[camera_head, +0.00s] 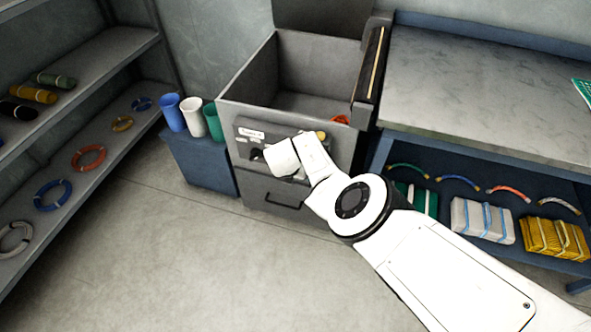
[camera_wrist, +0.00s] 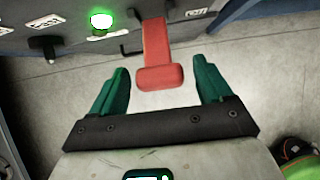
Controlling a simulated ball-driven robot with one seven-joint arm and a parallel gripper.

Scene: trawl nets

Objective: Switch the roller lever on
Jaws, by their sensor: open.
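A red lever (camera_wrist: 157,45) with a wide block-shaped end sticks out from the grey panel in the wrist view. My gripper (camera_wrist: 160,72) is open, with one green finger on each side of the lever's end and visible gaps on both sides. A lit green lamp (camera_wrist: 101,20) and a black knob (camera_wrist: 44,46) sit on the panel left of the lever. In the head view the panel is on the front of a grey open-topped machine (camera_head: 245,110). My arm and gripper (camera_head: 284,158) cover part of that panel, and the lever cannot be made out there.
A blue stand with several cups (camera_head: 192,113) is left of the machine. A workbench (camera_head: 480,90) with folded nets (camera_head: 482,219) below stands right. Shelves (camera_head: 90,65) with rope rings line the far left. The floor (camera_head: 190,260) in front is clear.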

